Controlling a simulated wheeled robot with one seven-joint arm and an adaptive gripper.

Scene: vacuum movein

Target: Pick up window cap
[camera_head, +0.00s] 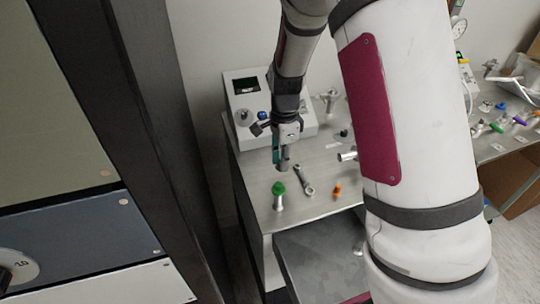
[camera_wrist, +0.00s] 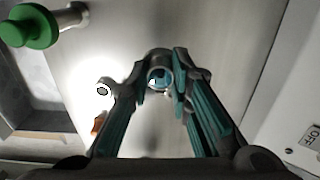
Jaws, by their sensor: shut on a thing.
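My gripper (camera_head: 281,150) hangs over the grey metal table at the centre of the head view. It is shut on a small round metal piece, which looks like the window cap (camera_head: 284,164). In the wrist view, the window cap (camera_wrist: 158,77) shows a grey ring with a bluish glassy middle. It sits between the teal-padded fingers of my gripper (camera_wrist: 163,72). In the head view the piece is small and partly covered by the fingers. It appears to be held above the table, but the exact gap is hard to tell.
A green-capped metal part (camera_head: 279,196), a slim metal part (camera_head: 304,180) and an orange-capped part (camera_head: 337,190) are on the table (camera_head: 310,207) below. A white instrument box (camera_head: 262,98) stands behind. A dark frame (camera_head: 150,120) rises at left.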

